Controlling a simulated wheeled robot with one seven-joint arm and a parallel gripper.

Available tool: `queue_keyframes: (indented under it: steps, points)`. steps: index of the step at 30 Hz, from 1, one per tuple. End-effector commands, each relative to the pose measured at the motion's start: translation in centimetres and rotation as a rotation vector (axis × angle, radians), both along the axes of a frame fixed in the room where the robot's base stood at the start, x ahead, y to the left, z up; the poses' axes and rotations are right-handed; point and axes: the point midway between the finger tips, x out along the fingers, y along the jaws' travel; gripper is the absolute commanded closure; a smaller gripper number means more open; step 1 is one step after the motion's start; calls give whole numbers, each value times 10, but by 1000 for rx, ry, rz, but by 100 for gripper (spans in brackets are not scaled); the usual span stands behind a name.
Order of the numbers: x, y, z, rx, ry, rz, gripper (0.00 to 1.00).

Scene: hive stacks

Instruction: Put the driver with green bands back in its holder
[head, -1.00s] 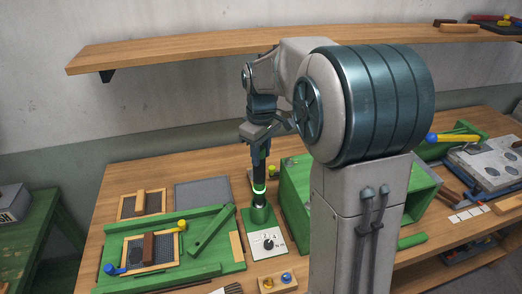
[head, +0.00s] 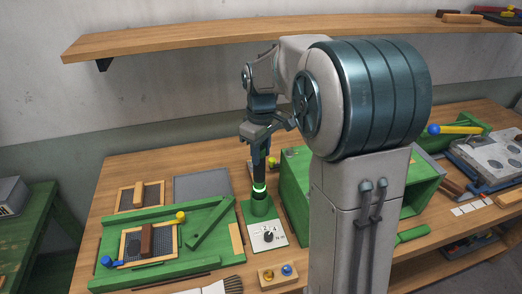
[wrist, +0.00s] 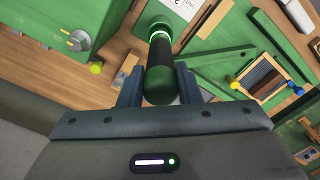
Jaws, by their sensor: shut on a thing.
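The driver is dark with a glowing green-white band (head: 259,188) near its lower end. In the head view it stands about upright at the green holder (head: 261,208). My gripper (head: 259,147) is shut on its upper part. In the wrist view the driver's dark green end (wrist: 160,85) sits between the two fingers, and its shaft runs to the holder (wrist: 152,22). I cannot tell how deep the driver's tip is in the holder.
A white card with a black knob (head: 268,236) lies in front of the holder. A green box (head: 293,190) stands close on the right and a green frame board (head: 205,250) on the left. A small block with yellow and blue knobs (head: 267,283) is at the front.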

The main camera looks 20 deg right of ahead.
Motion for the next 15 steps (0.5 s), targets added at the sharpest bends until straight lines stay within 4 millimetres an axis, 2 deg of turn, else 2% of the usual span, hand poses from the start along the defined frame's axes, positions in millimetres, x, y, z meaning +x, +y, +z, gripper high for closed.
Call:
queue_keyframes:
  steps: [1, 2, 3, 4, 11, 15]
  points:
    - [0, 0, 1, 0, -1, 0, 100]
    - [0, 0, 1, 0, -1, 0, 61]
    - [0, 0, 1, 0, -1, 0, 50]
    - [0, 0, 1, 0, -1, 0, 44]
    - [0, 0, 0, 0, 1, 0, 44]
    - [0, 0, 5, 0, -1, 0, 44]
